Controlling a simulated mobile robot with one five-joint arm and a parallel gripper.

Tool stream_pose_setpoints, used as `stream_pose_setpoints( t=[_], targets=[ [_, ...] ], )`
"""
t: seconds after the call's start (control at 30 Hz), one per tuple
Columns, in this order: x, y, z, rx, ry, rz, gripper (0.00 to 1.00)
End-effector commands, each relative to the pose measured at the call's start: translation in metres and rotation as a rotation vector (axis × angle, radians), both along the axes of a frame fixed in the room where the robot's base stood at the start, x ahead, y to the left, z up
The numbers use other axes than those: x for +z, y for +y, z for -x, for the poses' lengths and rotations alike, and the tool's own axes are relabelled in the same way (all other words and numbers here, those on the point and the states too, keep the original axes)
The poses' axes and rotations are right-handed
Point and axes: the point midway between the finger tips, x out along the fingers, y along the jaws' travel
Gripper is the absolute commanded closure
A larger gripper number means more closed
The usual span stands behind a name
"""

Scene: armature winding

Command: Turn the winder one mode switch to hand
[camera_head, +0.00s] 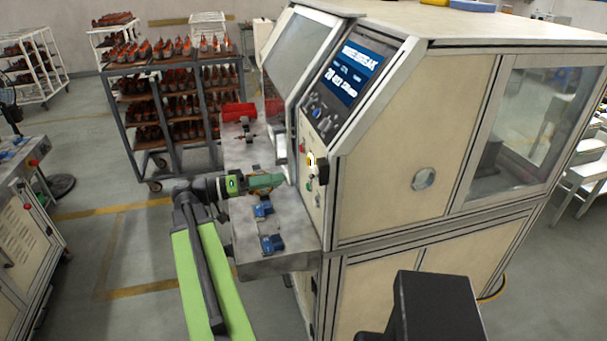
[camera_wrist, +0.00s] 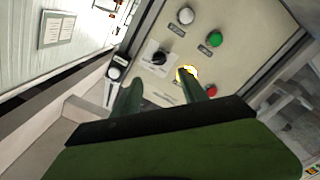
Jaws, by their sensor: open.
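The winder's button panel (camera_wrist: 240,25) is cream and appears tilted in the wrist view. A black rotary switch (camera_wrist: 158,58) on a white label plate looks like the mode switch; its label is too small to read. My gripper (camera_wrist: 160,88) is open and empty, its two green fingers pointing at the panel below the switch. The right finger's tip overlaps a yellow-and-white ringed control (camera_wrist: 187,72); contact cannot be told. In the head view my gripper (camera_head: 280,180) is close to the winder's front panel (camera_head: 304,192), above the front shelf.
A white button (camera_wrist: 186,15), a green button (camera_wrist: 215,38) and a red one (camera_wrist: 211,90) surround the switch. Blue fixtures (camera_head: 270,243) sit on the grey shelf (camera_head: 285,262). The winder's display (camera_head: 354,72) is above.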

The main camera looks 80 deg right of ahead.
Motion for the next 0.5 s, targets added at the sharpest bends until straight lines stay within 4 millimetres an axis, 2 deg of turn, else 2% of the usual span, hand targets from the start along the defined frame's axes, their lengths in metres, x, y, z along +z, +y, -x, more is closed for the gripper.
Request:
stream_pose_setpoints(
  t=[0.03,0.2,0.3,0.5],
  targets=[
    [0.0,-0.004,0.014,-0.004,-0.001,0.0,0.5],
    [0.0,-0.022,0.049,-0.002,0.0,-0.001,0.5],
    [0.0,-0.029,0.064,-0.001,0.0,-0.001,0.5],
    [0.0,-0.037,0.079,0.002,0.0,-0.001,0.5]
  ],
)
